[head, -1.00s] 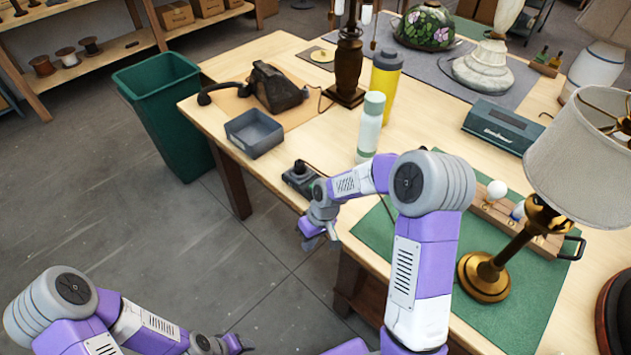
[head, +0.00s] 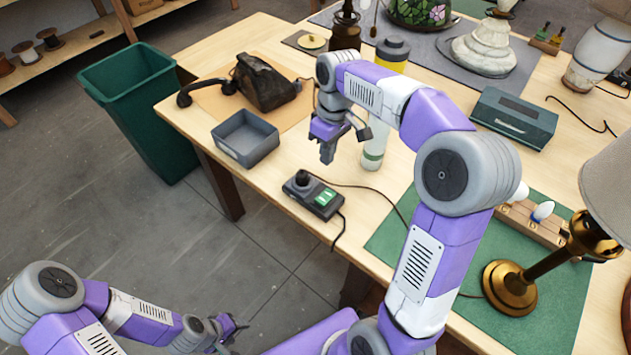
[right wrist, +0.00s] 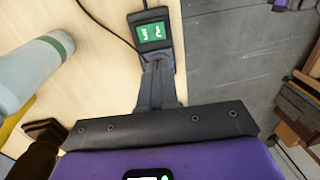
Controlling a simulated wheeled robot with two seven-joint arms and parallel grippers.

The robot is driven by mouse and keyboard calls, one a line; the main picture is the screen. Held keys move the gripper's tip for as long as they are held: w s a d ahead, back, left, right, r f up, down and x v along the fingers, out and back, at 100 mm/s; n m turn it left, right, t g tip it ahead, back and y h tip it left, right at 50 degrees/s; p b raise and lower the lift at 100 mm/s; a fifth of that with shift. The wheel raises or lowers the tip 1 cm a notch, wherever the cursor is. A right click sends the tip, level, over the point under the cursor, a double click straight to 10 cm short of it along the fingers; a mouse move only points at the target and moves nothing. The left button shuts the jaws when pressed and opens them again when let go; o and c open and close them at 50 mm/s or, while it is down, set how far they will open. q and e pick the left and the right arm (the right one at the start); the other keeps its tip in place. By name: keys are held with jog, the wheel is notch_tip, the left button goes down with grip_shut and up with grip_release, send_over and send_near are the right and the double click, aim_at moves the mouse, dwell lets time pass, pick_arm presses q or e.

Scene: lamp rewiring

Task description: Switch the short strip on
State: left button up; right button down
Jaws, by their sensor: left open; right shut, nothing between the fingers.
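The short strip (head: 312,197) is a small dark block near the table's front edge, with a green switch (head: 325,198) on its top. A black plug (head: 303,178) stands in its far-left end. In the right wrist view the strip (right wrist: 170,54) shows beyond my fingertips, with the green switch (right wrist: 152,32) face-on and white marks on it. I cannot tell which way the switch is set. My right gripper (head: 327,155) is shut and empty, pointing down above and behind the strip, apart from it. My left gripper (head: 236,330) is open and empty, low off the table.
A grey tray (head: 245,139) lies left of the strip. A pale bottle (head: 374,150) and a yellow bottle (head: 391,55) stand behind my right arm. Cords run from the strip. A brass lamp (head: 510,288) stands on the green mat (head: 465,325) at right. A green bin (head: 140,110) stands left of the table.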

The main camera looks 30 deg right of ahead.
jog(key=b, duration=0.5)
send_near(321, 201)
jog(key=f, duration=0.7)
jog(key=shift+s+a, duration=0.2)
pick_arm(q)
jog(key=f, duration=0.4)
jog(key=shift+s+f, duration=0.2)
jog(key=shift+f, duration=0.1)
pick_arm(e)
jog(key=shift+r, duration=0.1)
